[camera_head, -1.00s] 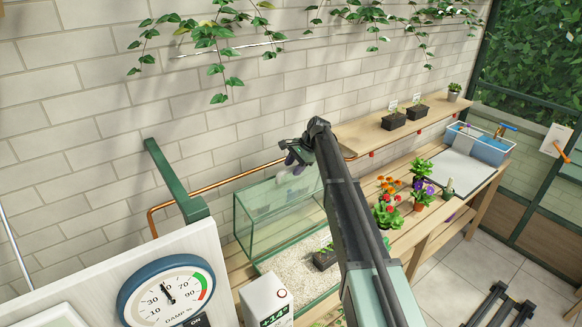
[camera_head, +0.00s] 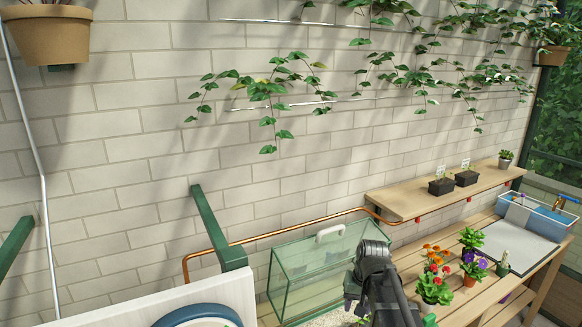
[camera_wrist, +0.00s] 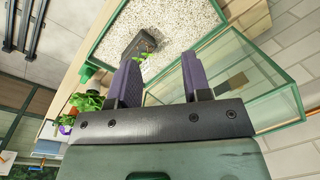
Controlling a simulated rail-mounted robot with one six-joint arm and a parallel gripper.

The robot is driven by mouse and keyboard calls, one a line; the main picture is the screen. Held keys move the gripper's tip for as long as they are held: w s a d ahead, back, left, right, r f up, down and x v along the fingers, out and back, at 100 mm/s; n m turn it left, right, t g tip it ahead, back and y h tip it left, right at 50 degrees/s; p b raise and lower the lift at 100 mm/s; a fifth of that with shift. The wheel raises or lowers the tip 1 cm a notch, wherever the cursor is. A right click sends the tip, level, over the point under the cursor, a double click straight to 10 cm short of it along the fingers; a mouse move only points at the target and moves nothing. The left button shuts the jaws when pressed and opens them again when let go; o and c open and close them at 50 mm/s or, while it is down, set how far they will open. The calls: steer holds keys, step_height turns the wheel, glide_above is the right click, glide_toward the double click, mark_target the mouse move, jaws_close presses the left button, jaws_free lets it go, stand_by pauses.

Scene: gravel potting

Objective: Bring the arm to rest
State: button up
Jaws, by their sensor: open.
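My gripper (camera_wrist: 159,58) is open and empty, its two purple fingers apart in the wrist view. In the head view my gripper (camera_head: 351,290) is small, dark and partly hidden by my arm. It is in front of the green-framed glass case (camera_head: 290,268) and apart from the white handle (camera_head: 330,233) on its glass panel. In the wrist view the fingers point towards pale gravel (camera_wrist: 180,25) inside the case. A dark pot (camera_wrist: 139,43) with a green seedling sits in that gravel, beyond the fingertips.
Flowering pots (camera_head: 434,288) stand on the slatted bench to the right of my arm. A shelf (camera_head: 400,203) with small dark pots is on the wall behind. A copper pipe (camera_head: 255,238) runs behind the case. A blue-clear basin (camera_head: 548,222) is at far right.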

steer(key=s+a+f+n+h+b, duration=0.1)
steer(key=s+a+f+b, duration=0.1)
steer(key=s+f+b, duration=0.5)
steer(key=shift+s+f+n+b, duration=0.4)
steer(key=shift+s+f, duration=1.9)
steer(key=shift+s, duration=1.2)
